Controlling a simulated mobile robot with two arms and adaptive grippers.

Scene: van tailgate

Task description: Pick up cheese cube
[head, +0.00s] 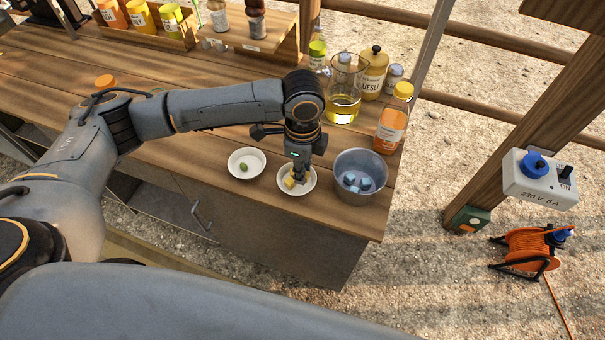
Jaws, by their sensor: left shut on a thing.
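Yellow cheese cubes (290,183) lie in a small white bowl (284,190) near the front edge of the wooden counter. My left gripper (297,178) points down into this bowl and is shut on a cheese cube. The fingers partly hide the cube, and I cannot tell whether it is clear of the bowl. My right gripper does not show.
A white bowl (235,163) with a green olive stands to the left. A grey metal pot (374,166) with bluish cubes stands close on the right. Behind are a beaker (342,108) of yellow liquid, an orange bottle (392,126) and a muesli jar (375,76).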

